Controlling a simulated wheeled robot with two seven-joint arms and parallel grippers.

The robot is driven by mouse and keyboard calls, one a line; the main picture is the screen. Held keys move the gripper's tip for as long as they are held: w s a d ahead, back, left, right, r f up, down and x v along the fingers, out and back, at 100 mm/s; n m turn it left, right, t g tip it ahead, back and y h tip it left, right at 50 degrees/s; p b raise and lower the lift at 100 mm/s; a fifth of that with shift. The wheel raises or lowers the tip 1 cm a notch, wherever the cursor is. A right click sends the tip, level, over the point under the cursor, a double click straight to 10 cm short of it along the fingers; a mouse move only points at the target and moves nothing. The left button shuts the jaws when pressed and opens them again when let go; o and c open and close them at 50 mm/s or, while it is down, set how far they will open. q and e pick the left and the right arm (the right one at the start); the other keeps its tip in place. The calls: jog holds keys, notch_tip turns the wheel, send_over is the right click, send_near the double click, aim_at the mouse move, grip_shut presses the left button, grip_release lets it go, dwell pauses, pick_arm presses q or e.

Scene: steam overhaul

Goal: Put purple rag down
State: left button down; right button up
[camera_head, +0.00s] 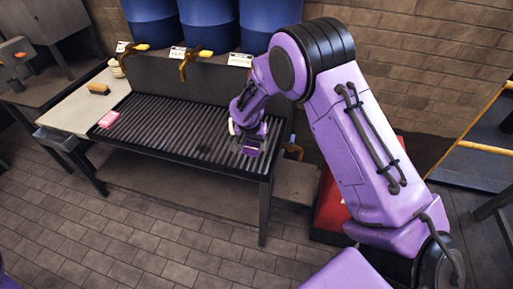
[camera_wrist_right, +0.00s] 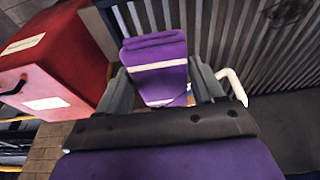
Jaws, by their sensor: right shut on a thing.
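My right gripper (camera_head: 248,136) is over the right part of the slatted metal bench top (camera_head: 165,127). In the right wrist view the gripper (camera_wrist_right: 160,90) is shut on the purple rag (camera_wrist_right: 157,62), a folded cloth with white stripes. The rag sticks out between the grey fingers, with the slats (camera_wrist_right: 225,35) behind it. In the head view the rag (camera_head: 252,149) is small and partly hidden by the gripper. I cannot tell whether it touches the slats. My left gripper is not in view.
A pink block (camera_head: 108,119) lies at the left end of the slats. A brush (camera_head: 97,89) lies on the pale side table. Blue barrels (camera_head: 208,24) with taps stand behind. A red box (camera_wrist_right: 50,60) stands beside the bench. The slats' middle is clear.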

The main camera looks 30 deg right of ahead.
aim_at(256, 144)
jog(key=w+d+f, duration=0.1)
jog(key=f, duration=0.1)
jog(key=w+d+f, duration=0.1)
jog(key=w+d+f+p, duration=0.1)
jog(key=f, duration=0.1)
jog(key=shift+f, duration=0.3)
notch_tip(256, 144, down, 3)
jog(key=shift+f, duration=0.1)
